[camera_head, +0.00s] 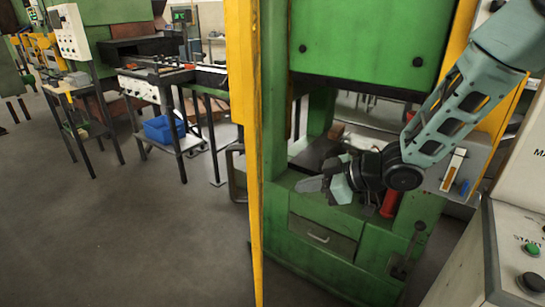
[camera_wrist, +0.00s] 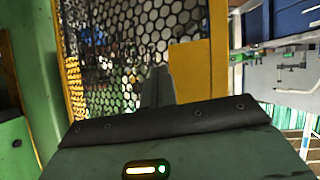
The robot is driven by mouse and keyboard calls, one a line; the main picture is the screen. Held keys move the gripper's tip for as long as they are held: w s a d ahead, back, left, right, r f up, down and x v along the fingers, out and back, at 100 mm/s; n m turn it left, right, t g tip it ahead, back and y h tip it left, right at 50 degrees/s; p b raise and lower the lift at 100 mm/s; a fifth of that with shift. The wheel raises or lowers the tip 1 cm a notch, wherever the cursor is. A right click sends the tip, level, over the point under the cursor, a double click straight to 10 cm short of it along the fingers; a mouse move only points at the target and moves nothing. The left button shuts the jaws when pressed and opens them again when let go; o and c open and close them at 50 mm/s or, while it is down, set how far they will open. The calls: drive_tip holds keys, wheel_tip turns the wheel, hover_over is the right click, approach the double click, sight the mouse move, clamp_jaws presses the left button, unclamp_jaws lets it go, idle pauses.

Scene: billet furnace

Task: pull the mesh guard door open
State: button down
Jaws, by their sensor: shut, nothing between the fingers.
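The mesh guard door shows edge-on in the head view as a tall yellow frame (camera_head: 246,110), standing out from the front of the green press (camera_head: 365,35). In the wrist view its dark mesh (camera_wrist: 130,40) and a yellow plate (camera_wrist: 190,70) lie ahead of my gripper. A dark bracket, perhaps its handle (camera_head: 235,172), shows left of the frame in the head view. My gripper (camera_head: 305,185) is to the right of the door, in front of the press opening, pointing left. Its fingers (camera_wrist: 158,88) are shut and empty. I cannot tell whether the fingertips touch the mesh.
The press's green base (camera_head: 320,235) with a drawer is below my gripper. A control console (camera_head: 520,240) stands close at right. Work tables (camera_head: 85,85) and a blue bin (camera_head: 164,130) are at the back left. The grey floor (camera_head: 130,240) left of the door is clear.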

drive_tip(key=s+d+r+n+g+y+p, duration=0.3)
drive_tip(key=s+d+r+g+y+p, duration=0.15)
drive_tip(key=d+y, duration=0.2)
drive_tip(key=a+p, duration=0.6)
drive_tip(key=a, duration=0.8)
drive_tip(key=shift+a+r+n+g+y, duration=0.25)
drive_tip(key=shift+a+n+g+y, duration=0.1)
drive_tip(key=shift+a+y, duration=0.1)
drive_tip(key=shift+w, duration=0.1)
